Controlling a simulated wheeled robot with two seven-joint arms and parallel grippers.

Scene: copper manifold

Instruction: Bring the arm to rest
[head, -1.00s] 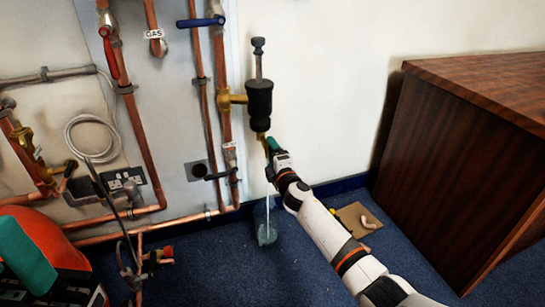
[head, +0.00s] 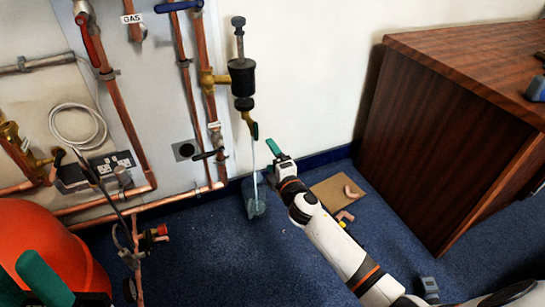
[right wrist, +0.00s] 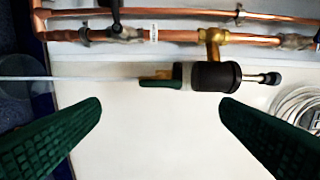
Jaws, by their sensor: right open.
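My right arm (head: 335,245) comes in from the lower right of the head view.
A thin pale stream (head: 254,165) runs from the fitting into a clear container (head: 255,205) on the blue floor. Copper pipes (head: 130,130) line the wall. A wooden cabinet (head: 450,130) stands right. A cardboard piece (head: 335,193) lies on the floor beside the arm. An orange rounded object (head: 50,240) is left.

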